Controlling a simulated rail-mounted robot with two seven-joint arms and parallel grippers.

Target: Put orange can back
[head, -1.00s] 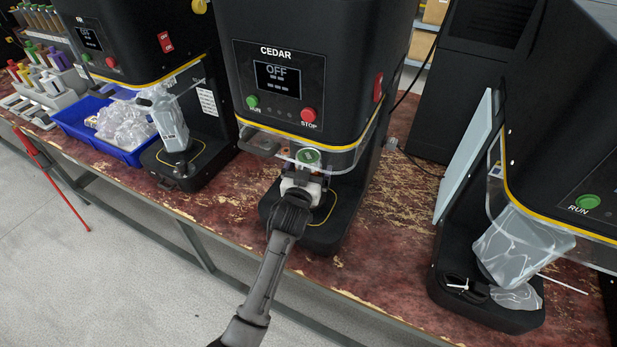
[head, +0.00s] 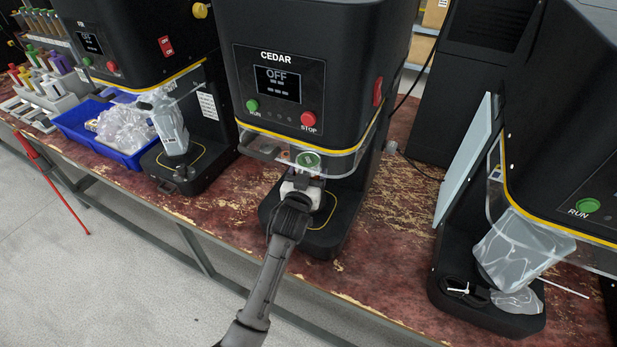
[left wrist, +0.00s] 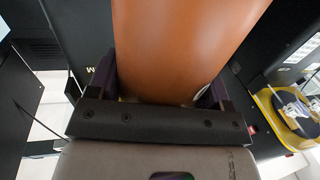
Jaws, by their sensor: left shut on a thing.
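My left gripper (head: 304,182) is at the front of the CEDAR machine (head: 290,75), just below its clear guard (head: 345,162) and above its black base (head: 325,235). In the left wrist view the orange can (left wrist: 185,45) fills the space between the two fingers of the left gripper (left wrist: 160,95), which are shut on it. In the head view the can's orange side is hidden by my gripper and the machine. My right gripper is not in view.
To the left, another machine (head: 140,40) holds a wrapped item, beside a blue bin (head: 75,128) of clear plastic. To the right, a third machine (head: 570,130) has a plastic-wrapped item (head: 515,245) at its base. The worn red tabletop (head: 400,215) is clear between machines.

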